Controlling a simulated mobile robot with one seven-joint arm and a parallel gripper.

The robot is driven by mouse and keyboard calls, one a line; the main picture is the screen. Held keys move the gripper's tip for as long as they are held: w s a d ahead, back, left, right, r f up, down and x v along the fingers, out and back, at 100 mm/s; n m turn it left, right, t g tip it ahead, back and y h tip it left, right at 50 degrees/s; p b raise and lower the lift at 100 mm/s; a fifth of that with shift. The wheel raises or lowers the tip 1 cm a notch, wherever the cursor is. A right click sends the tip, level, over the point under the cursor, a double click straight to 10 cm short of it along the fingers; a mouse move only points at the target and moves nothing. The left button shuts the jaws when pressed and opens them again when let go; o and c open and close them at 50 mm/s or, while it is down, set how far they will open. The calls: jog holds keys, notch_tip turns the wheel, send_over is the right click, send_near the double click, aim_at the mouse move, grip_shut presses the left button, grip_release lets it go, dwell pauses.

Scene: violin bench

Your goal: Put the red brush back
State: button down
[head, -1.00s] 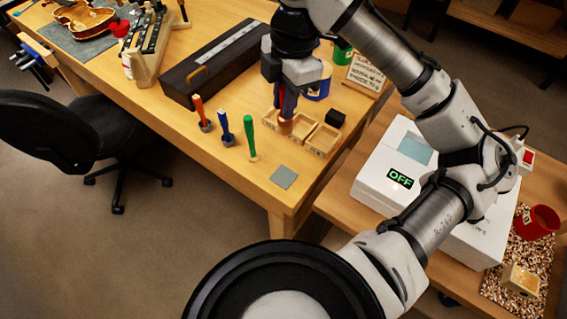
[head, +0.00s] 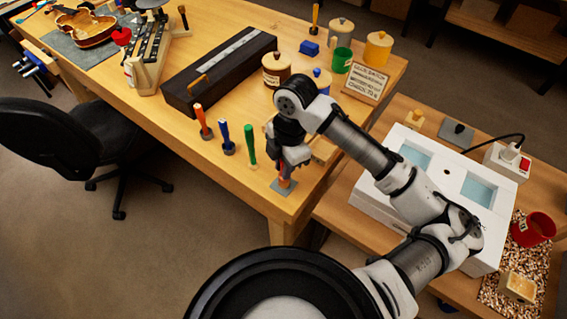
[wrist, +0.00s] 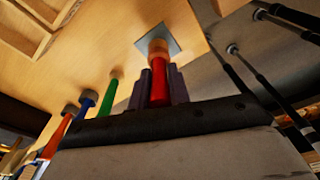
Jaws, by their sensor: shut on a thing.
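The red brush (wrist: 159,88) is upright between the fingers of my gripper (wrist: 161,76) in the wrist view, with its tan tip pointing down at a square grey pad (wrist: 145,44). In the head view my gripper (head: 285,168) is over the same pad (head: 275,187) near the bench's front corner, and only a little of the brush shows below the fingers. I cannot tell whether the tip touches the pad. An orange-red brush (head: 202,118), a blue brush (head: 224,136) and a green brush (head: 249,142) stand in a row left of my gripper.
A compartmented wooden tray (head: 322,150) lies behind my gripper, mostly hidden by my arm. A long dark case (head: 205,85) lies behind the standing brushes. A white box (head: 375,192) is on the lower table at the right. The bench front left of the pad is clear.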

jog(key=shift+f, duration=0.2)
jog(key=c, duration=1.3)
grip_release()
jog(key=shift+r, duration=0.1)
jog(key=r, duration=0.4)
jog(key=r+b, duration=0.1)
jog(key=r, duration=0.3)
jog(key=d+r+b, duration=0.1)
jog(key=r, duration=0.3)
jog(key=shift+w+d, duration=0.1)
jog(key=shift+w, duration=0.3)
